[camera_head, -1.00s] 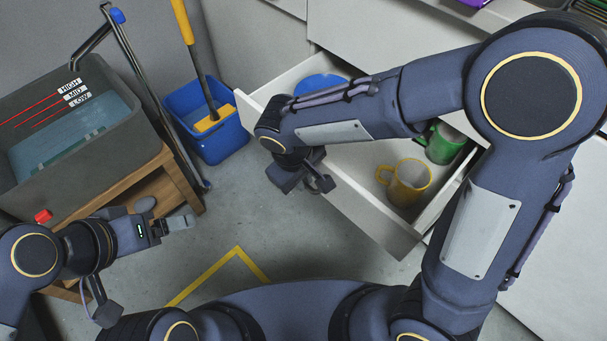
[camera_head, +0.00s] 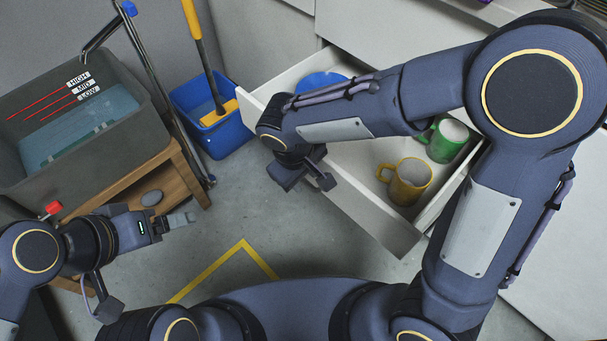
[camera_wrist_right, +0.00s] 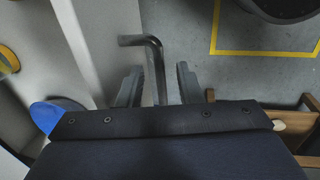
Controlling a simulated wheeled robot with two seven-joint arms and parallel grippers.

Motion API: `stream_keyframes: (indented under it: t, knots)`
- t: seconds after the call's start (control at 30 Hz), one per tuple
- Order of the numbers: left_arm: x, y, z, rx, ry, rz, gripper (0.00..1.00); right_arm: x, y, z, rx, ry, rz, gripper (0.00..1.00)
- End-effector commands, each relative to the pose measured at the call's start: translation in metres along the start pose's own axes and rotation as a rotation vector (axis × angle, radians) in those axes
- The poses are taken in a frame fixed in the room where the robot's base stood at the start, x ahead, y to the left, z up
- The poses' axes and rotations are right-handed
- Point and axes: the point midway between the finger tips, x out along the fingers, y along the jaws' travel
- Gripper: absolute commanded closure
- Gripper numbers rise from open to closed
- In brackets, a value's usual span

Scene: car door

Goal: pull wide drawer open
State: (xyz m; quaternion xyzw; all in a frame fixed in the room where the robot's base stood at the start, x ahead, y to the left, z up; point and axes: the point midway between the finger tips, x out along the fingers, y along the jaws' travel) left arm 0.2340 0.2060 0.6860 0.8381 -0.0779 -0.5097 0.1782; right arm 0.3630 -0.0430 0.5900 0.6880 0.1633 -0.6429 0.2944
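The wide drawer (camera_head: 372,222) stands open from the white cabinet in the head view. A blue dish (camera_head: 320,83), a yellow mug (camera_head: 407,181) and a green mug (camera_head: 449,140) are inside it. My right gripper (camera_head: 322,178) is at the outside of the drawer front, and my forearm hides part of the drawer. In the right wrist view, the gripper's fingers (camera_wrist_right: 159,84) are apart, on either side of the bent grey handle (camera_wrist_right: 155,62), with gaps showing. My left gripper (camera_head: 180,221) is low at the left, away from the drawer; its finger gap is unclear.
A blue bucket (camera_head: 228,137) with a yellow-handled tool stands left of the drawer. A grey water tub (camera_head: 135,135) on a wooden stand (camera_head: 190,188) is further left. Grey floor with a yellow line (camera_head: 215,268) lies clear before the drawer.

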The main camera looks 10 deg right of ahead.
Motion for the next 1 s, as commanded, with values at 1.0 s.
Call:
stream_keyframes:
  t: [1.0]
  knots:
    - [-0.026, 0.012, -0.013, 0.0, 0.0, 0.0, 0.17, -0.078, 0.0, 0.0, 0.0, 0.0, 0.0, 0.67]
